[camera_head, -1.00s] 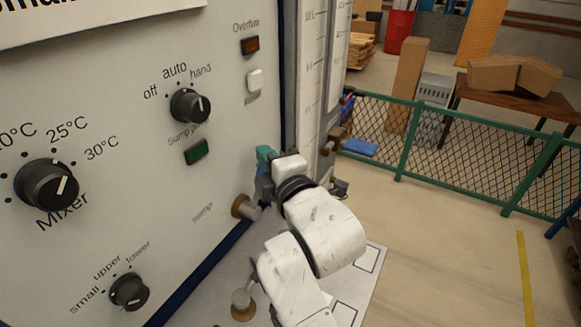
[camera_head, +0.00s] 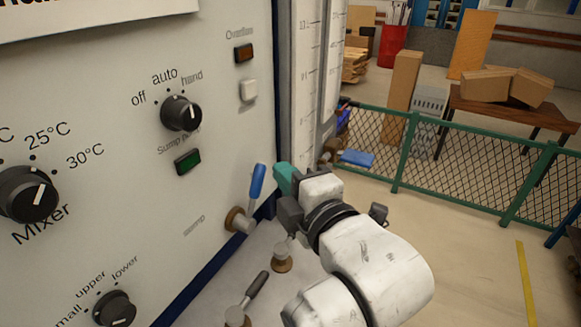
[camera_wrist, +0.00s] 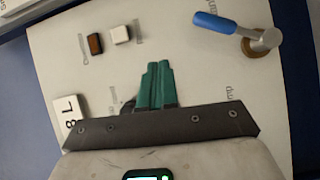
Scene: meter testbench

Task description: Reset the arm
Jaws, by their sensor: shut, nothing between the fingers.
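My gripper (camera_head: 284,176) is at the right edge of the control panel (camera_head: 215,120) in the head view, beside a blue-handled lever (camera_head: 257,182) and apart from it. Its teal fingers are shut with nothing between them. In the wrist view the closed fingers (camera_wrist: 157,85) point at the panel face, and the blue lever (camera_wrist: 214,23) is at the upper right. My white arm reaches in from the lower right.
Selector knobs (camera_head: 181,113), a green button (camera_head: 188,161), an orange lamp (camera_head: 243,53) and a white button (camera_head: 248,91) are on the panel. A dark-handled lever (camera_head: 256,288) and a brass-based knob (camera_head: 282,258) stand below. A green fence (camera_head: 403,150) is behind; open floor lies at right.

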